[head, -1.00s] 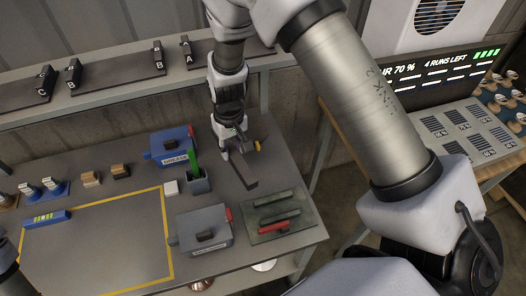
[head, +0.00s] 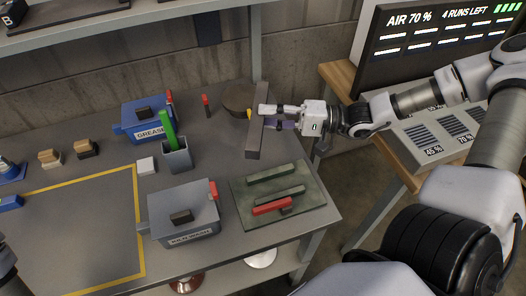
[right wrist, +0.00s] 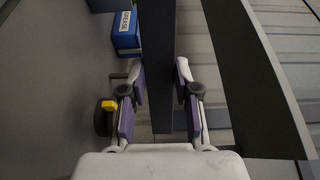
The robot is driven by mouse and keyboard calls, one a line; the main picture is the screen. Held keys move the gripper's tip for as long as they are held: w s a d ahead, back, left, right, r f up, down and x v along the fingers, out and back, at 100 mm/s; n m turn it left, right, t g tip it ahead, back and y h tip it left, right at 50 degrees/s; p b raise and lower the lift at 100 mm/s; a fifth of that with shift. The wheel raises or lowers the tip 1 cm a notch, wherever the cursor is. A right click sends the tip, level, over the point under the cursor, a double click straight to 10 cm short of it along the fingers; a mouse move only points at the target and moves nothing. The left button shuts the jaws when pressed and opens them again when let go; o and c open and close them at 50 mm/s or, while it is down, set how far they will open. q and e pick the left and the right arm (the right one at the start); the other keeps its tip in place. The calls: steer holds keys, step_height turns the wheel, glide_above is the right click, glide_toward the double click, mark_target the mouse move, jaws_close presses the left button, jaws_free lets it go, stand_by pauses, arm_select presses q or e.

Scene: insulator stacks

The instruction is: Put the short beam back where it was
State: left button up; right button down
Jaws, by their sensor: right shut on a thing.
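My right gripper (head: 270,115) comes in level from the right, shut on a dark grey beam (head: 254,138). The beam is held near the back right of the workbench, its long side running up and down in the head view. Whether it clears the bench top is hard to tell. In the right wrist view the beam (right wrist: 160,40) passes between the two fingers (right wrist: 158,100). A shelf (head: 80,18) crosses the top left of the head view, with part of a dark piece marked B (head: 8,18) on it. My left gripper is out of view.
A shelf post (head: 256,50) stands just behind the beam. Nearby on the bench are a blue grease box (head: 145,122), a grey cup (head: 177,158), a grey box (head: 183,215) and a green mat (head: 240,205) with bars.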

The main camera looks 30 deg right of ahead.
step_height(320, 180, down, 7)
steer(key=shift+w+f+b, duration=0.15)
steer(key=shift+f+b, duration=0.05)
steer(key=shift+b, duration=1)
steer(key=shift+f, duration=0.4)
arm_select(q)
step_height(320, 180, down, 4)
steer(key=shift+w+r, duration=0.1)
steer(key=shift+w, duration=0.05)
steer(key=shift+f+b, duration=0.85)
steer(key=shift+b, duration=0.05)
arm_select(e)
steer(key=shift+f, duration=0.6)
